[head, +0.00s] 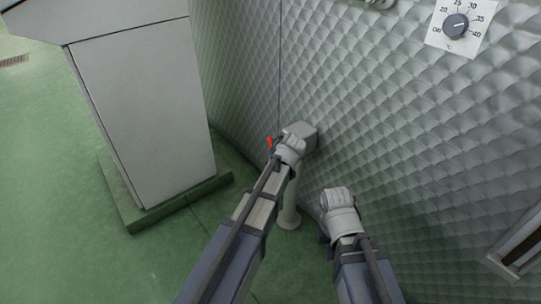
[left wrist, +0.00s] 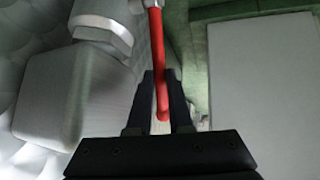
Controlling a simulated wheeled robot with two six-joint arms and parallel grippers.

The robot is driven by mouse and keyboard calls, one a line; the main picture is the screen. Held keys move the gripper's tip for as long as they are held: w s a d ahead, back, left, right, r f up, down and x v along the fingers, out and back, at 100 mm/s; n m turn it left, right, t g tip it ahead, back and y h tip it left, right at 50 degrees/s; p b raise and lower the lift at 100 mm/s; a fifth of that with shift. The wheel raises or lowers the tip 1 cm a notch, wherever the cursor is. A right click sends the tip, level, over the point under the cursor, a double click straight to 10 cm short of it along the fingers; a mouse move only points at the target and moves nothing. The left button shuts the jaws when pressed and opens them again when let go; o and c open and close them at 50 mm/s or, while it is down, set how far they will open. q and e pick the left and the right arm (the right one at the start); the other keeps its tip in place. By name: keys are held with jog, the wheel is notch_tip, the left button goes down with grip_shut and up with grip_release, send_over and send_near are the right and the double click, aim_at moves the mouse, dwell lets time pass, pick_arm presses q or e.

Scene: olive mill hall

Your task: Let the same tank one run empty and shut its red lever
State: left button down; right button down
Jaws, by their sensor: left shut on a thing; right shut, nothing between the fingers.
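The quilted silver tank wall (head: 420,130) fills the right of the head view; no tank number shows. The red lever (head: 270,142) is a small spot beside my left gripper, mostly hidden by my arm. In the left wrist view the red lever (left wrist: 158,60) runs down from a metal fitting (left wrist: 103,25) and lies between the dark fingers of my left gripper (left wrist: 161,90), which is shut on it. My right gripper (head: 323,236) is shut and empty, low in front of the wall, partly hidden by its wrist. No flow of liquid can be seen.
A grey box (head: 303,132) sits at the wall by the lever. A pale post (head: 290,207) stands on the floor below it. A grey cabinet (head: 145,110) stands on a green plinth at left. A temperature dial (head: 456,26) is on the wall. The green floor at lower left is clear.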

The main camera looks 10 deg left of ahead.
pick_arm(q)
jog(key=shift+s+d+m+t+y+b, duration=0.15)
jog(key=shift+s+d+t+y+b, duration=0.5)
jog(key=shift+b, duration=0.55)
jog(key=shift+s+d+m+t+y+b, duration=0.15)
jog(key=shift+s+d+t+y+b, duration=0.45)
jog(key=shift+b, duration=0.55)
jog(key=shift+w+d, duration=0.15)
jog(key=c, duration=0.8)
grip_release()
